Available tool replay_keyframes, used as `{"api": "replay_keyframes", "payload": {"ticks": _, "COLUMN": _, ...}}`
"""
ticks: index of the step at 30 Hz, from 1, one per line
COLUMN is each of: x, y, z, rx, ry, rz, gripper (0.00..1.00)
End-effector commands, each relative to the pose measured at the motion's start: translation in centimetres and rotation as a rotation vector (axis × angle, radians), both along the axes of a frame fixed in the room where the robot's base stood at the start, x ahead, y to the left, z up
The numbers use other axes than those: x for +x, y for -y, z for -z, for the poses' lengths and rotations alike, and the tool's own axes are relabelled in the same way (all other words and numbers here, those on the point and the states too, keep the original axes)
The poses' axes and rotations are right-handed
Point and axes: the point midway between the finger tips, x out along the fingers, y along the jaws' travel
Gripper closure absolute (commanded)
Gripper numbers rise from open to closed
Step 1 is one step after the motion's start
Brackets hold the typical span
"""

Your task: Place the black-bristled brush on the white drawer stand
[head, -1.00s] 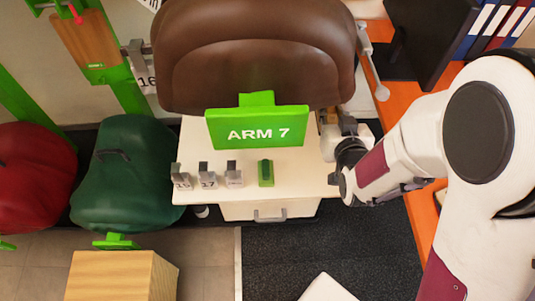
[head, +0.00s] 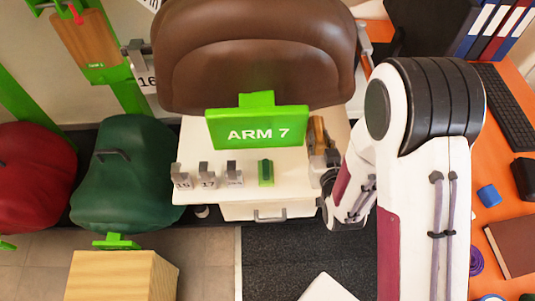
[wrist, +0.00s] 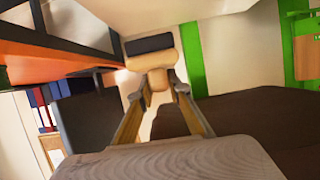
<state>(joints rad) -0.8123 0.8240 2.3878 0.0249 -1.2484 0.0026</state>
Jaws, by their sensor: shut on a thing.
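The white drawer stand (head: 293,187) is below the brown saddle in the head view, with a grey-handled drawer in its front. My gripper (head: 320,150) is at the stand's right end, beside the saddle. It is shut on the brush, whose tan wooden part (head: 318,131) shows just beyond the fingers. In the wrist view the brush's wooden body (wrist: 158,82) sits between the fingertips (wrist: 158,92), with its black bristles (wrist: 150,43) at the far end. Whether the brush touches the stand I cannot tell.
Grey numbered clips (head: 207,176) and a green block (head: 265,172) stand on the stand's top. The "ARM 7" sign (head: 257,127) and brown saddle (head: 255,60) overhang its back. Bare top lies right of the green block. An orange desk (head: 490,215) is at right.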

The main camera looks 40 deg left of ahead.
Motion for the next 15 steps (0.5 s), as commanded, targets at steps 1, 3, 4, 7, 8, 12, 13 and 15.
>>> {"api": "replay_keyframes", "payload": {"ticks": 1, "x": -0.1, "y": 0.0, "z": 0.9, "rx": -0.002, "ry": -0.002, "rz": 0.000, "gripper": 1.00}}
{"api": "replay_keyframes", "payload": {"ticks": 3, "x": 0.0, "y": 0.0, "z": 1.9, "rx": -0.002, "ry": -0.002, "rz": 0.000, "gripper": 1.00}}
{"api": "replay_keyframes", "payload": {"ticks": 4, "x": 0.0, "y": 0.0, "z": 2.3, "rx": -0.002, "ry": -0.002, "rz": 0.000, "gripper": 1.00}}
{"api": "replay_keyframes", "payload": {"ticks": 7, "x": 0.0, "y": 0.0, "z": 3.8, "rx": -0.002, "ry": -0.002, "rz": 0.000, "gripper": 1.00}}
{"api": "replay_keyframes", "payload": {"ticks": 8, "x": -0.1, "y": 0.1, "z": 4.2, "rx": -0.002, "ry": -0.002, "rz": 0.000, "gripper": 1.00}}
{"api": "replay_keyframes", "payload": {"ticks": 12, "x": 0.0, "y": 0.0, "z": 6.2, "rx": -0.001, "ry": -0.001, "rz": 0.000, "gripper": 1.00}}
{"api": "replay_keyframes", "payload": {"ticks": 13, "x": -0.1, "y": 0.1, "z": 6.6, "rx": -0.001, "ry": -0.001, "rz": 0.000, "gripper": 1.00}}
{"api": "replay_keyframes", "payload": {"ticks": 15, "x": 0.0, "y": 0.0, "z": 7.4, "rx": -0.001, "ry": -0.001, "rz": 0.000, "gripper": 1.00}}
